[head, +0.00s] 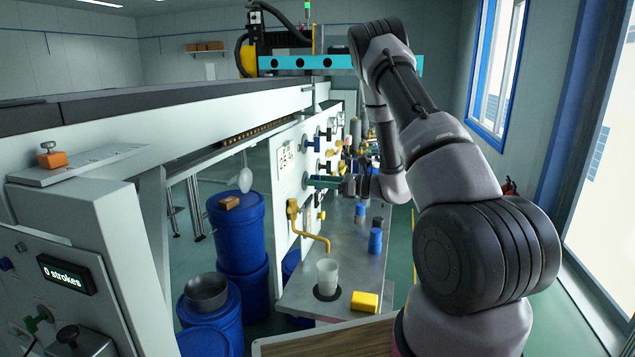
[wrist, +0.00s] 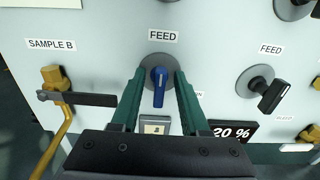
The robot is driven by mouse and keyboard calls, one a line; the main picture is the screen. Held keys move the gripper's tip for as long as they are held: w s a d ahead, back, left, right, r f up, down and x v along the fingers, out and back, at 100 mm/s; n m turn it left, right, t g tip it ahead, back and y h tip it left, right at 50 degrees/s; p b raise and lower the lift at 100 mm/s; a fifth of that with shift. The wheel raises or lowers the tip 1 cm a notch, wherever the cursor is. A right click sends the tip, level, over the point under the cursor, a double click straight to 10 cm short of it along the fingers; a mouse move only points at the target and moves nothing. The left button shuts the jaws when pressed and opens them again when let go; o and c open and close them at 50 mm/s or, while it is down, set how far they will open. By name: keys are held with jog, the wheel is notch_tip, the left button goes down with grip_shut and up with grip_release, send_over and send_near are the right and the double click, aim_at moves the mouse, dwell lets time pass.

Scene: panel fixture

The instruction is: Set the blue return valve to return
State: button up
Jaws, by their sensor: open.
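The blue valve (wrist: 159,87) is on the white panel in the wrist view. Its blue handle lies on a round grey base and points downward, tilted slightly. My gripper (wrist: 160,73) is open, with one green finger on each side of the handle. I cannot tell whether either finger touches it. In the head view my gripper (head: 322,182) reaches the panel from the right, and the blue handle there cannot be made out.
A black-handled valve (wrist: 268,92) is to the right, also labelled FEED. A yellow tap (wrist: 55,95) with a dark lever, near SAMPLE B, is on the left. A display (wrist: 232,131) reads 20 %.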

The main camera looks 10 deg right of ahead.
grip_shut()
jog(key=shift+m, duration=0.4)
jog(key=m, duration=0.4)
jog(key=shift+w+d, duration=0.1)
jog(key=m, duration=0.4)
jog(key=shift+m, duration=0.3)
jog(key=m, duration=0.4)
jog(key=shift+w+f, duration=0.1)
jog(key=shift+f, duration=0.05)
jog(key=m, duration=0.4)
jog(key=shift+f, duration=0.1)
jog(key=shift+d+m, duration=0.1)
jog(key=shift+m, duration=0.3)
